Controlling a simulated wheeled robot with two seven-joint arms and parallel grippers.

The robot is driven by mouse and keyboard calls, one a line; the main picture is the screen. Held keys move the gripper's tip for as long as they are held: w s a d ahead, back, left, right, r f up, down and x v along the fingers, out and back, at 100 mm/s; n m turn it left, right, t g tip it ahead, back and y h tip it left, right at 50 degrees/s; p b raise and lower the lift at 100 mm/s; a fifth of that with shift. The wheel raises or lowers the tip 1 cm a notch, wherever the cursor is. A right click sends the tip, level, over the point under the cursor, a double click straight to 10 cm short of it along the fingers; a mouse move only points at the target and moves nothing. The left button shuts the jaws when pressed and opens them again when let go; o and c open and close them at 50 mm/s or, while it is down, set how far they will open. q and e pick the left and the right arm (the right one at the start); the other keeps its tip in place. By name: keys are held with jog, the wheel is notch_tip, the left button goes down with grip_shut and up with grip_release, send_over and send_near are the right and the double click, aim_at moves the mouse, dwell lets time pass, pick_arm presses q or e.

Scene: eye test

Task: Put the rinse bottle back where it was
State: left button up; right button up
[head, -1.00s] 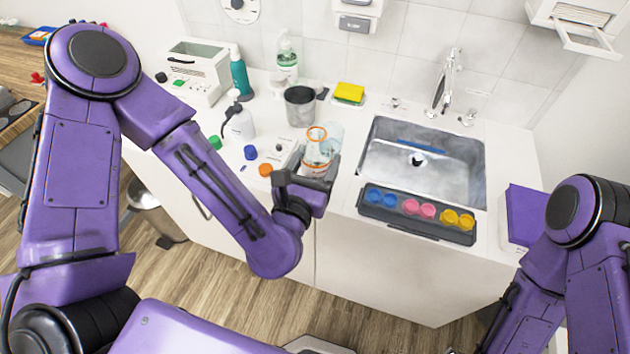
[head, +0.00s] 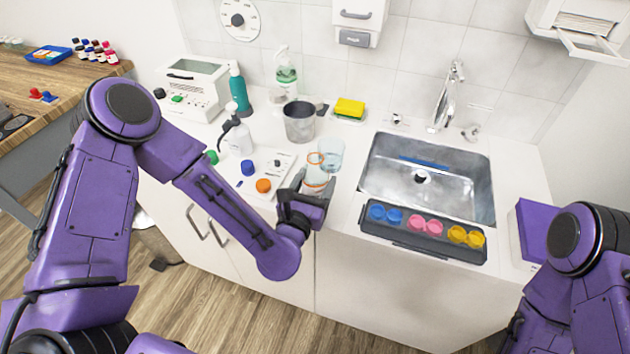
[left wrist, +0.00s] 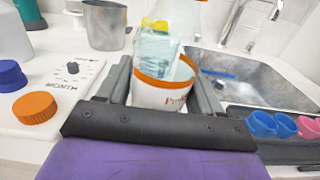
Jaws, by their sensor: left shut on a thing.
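An orange cap (head: 263,186) lies left of the gripper. My right gripper is out of view.
A white device panel (head: 280,162), blue cap (head: 248,167) and white nozzle bottle (head: 238,138) are to the left. A grey cup (head: 299,122) and yellow sponge (head: 349,108) stand behind. The sink (head: 450,190) and a dark tray of coloured cups (head: 390,228) are to the right.

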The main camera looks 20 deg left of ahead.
pick_arm(q)
jog(key=shift+f, duration=0.2)
jog(key=o, duration=1.1)
jog(key=shift+o, duration=0.2)
jog(key=shift+r, duration=0.1)
